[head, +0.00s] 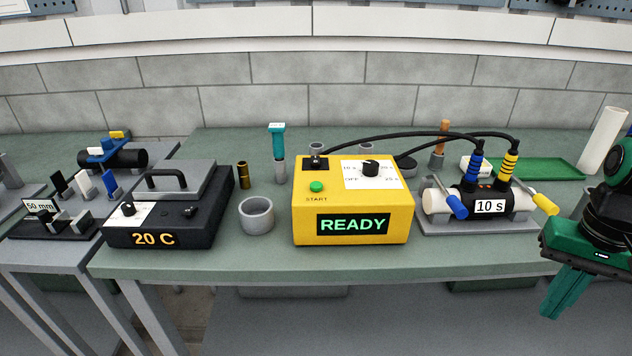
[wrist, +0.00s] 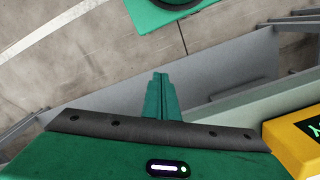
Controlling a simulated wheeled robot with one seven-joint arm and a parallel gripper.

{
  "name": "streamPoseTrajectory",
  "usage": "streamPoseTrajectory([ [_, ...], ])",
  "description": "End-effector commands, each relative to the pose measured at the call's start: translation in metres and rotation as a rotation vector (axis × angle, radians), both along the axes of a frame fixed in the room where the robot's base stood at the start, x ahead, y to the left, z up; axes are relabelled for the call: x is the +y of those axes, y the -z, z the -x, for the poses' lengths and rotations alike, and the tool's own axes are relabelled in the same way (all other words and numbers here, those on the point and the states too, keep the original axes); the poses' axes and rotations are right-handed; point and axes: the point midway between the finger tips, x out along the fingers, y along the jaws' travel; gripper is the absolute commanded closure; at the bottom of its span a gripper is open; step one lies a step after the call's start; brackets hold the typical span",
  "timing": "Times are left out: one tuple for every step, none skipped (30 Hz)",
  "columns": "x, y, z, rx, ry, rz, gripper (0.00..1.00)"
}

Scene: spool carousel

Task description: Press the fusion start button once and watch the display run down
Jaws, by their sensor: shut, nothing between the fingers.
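The yellow fusion box (head: 353,205) stands near the front edge of the green bench. Its green start button (head: 316,187) sits on the left of the sloping top, above the word START. The display (head: 353,224) on the front reads READY in green letters. A black dial (head: 370,168) sits on a white scale at the upper right. My gripper (head: 556,308) is shut and empty at the right, in front of the bench edge and well apart from the box. In the wrist view its fingers (wrist: 161,95) are together, and a yellow corner of the box shows at the right.
Right of the box, a pipe coupling (head: 490,205) labelled 10 s sits in a clamp, with black cables from the box plugged in. Left stand a grey pipe ring (head: 257,215) and a black heater (head: 165,215) reading 20 C. A green tray (head: 540,167) lies behind right.

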Motion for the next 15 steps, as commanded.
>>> streamPoseTrajectory([
  [0.000, 0.000, 0.000, 0.000, 0.000, 0.000, 1.00],
  [0.000, -0.001, 0.002, -0.003, -0.003, 0.002, 1.00],
  [0.000, -0.006, 0.009, -0.014, -0.008, 0.004, 1.00],
  [-0.001, -0.007, 0.008, -0.016, -0.012, 0.010, 1.00],
  [-0.001, -0.009, 0.005, -0.018, -0.019, 0.017, 1.00],
  [-0.003, -0.011, -0.002, -0.021, -0.034, 0.029, 1.00],
  [-0.003, -0.014, -0.009, -0.023, -0.050, 0.040, 1.00],
  [-0.003, -0.016, -0.016, -0.026, -0.064, 0.055, 1.00],
  [-0.004, -0.021, -0.028, -0.033, -0.090, 0.077, 1.00],
  [-0.004, -0.025, -0.038, -0.038, -0.112, 0.095, 1.00],
  [-0.003, -0.029, -0.049, -0.046, -0.135, 0.116, 1.00],
  [-0.001, -0.036, -0.065, -0.057, -0.169, 0.144, 1.00],
  [0.001, -0.041, -0.077, -0.066, -0.196, 0.166, 1.00],
  [0.004, -0.046, -0.090, -0.076, -0.223, 0.186, 1.00],
  [0.009, -0.052, -0.106, -0.091, -0.256, 0.215, 1.00],
])
